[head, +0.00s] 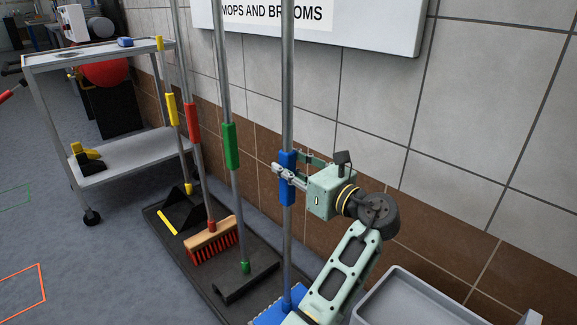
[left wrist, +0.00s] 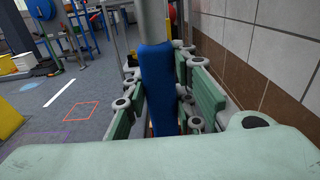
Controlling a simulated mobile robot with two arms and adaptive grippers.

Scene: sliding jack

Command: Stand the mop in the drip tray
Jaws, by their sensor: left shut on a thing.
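The mop has a grey pole with a blue grip (head: 287,192) and a blue head (head: 272,316) low in the head view. It stands about upright. My left gripper (head: 287,175) is shut on the blue grip, which also shows between the fingers in the left wrist view (left wrist: 158,85). The black drip tray (head: 215,296) lies on the floor along the wall. The mop head is at its near end; my arm hides part of it, and I cannot tell whether it rests on the tray. My right gripper is not in view.
A red-grip brush (head: 213,242), a green-grip squeegee (head: 246,282) and a yellow-grip dustpan (head: 180,208) stand in the tray to the left. A grey trolley (head: 120,163) is beyond. A grey bin (head: 408,298) is at the lower right. The tiled wall is close behind.

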